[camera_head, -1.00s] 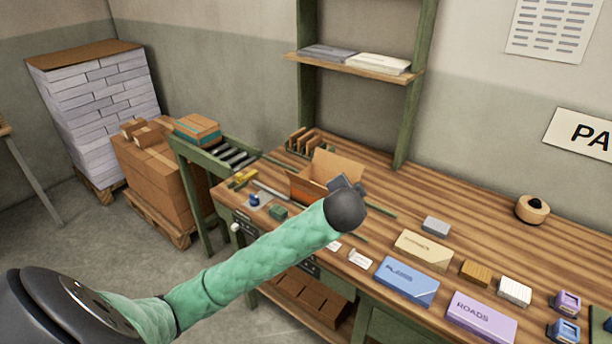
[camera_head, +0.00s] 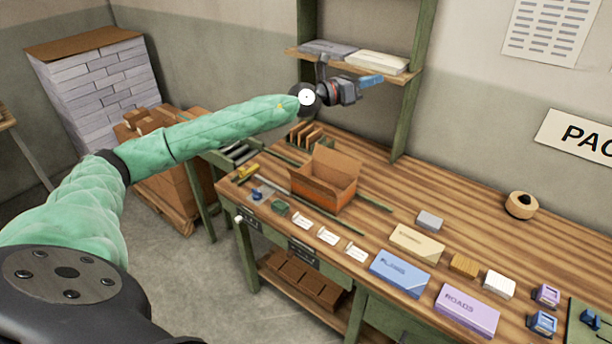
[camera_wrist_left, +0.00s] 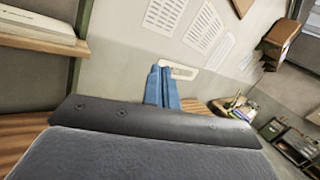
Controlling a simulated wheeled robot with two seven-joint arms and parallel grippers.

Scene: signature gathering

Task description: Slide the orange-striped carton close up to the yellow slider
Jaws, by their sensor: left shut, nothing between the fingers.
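The open orange-brown carton (camera_head: 322,193) stands on the workbench with a flap raised; I cannot make out its stripe clearly. The yellow slider (camera_head: 246,173) sits to its left on the bench, with a clear gap between them. My left gripper (camera_head: 372,81) is raised above and behind the carton, in front of the wall shelf, touching neither thing. Its blue fingers are closed together and empty, as the left wrist view (camera_wrist_left: 163,87) also shows. My right gripper is not in view.
A metal rail (camera_head: 270,189) runs between slider and carton. Upright brown dividers (camera_head: 306,135) stand behind the carton. White cards (camera_head: 328,235), a blue box (camera_head: 400,272) and a purple box (camera_head: 467,310) line the front. The wall shelf (camera_head: 400,75) is close to my gripper.

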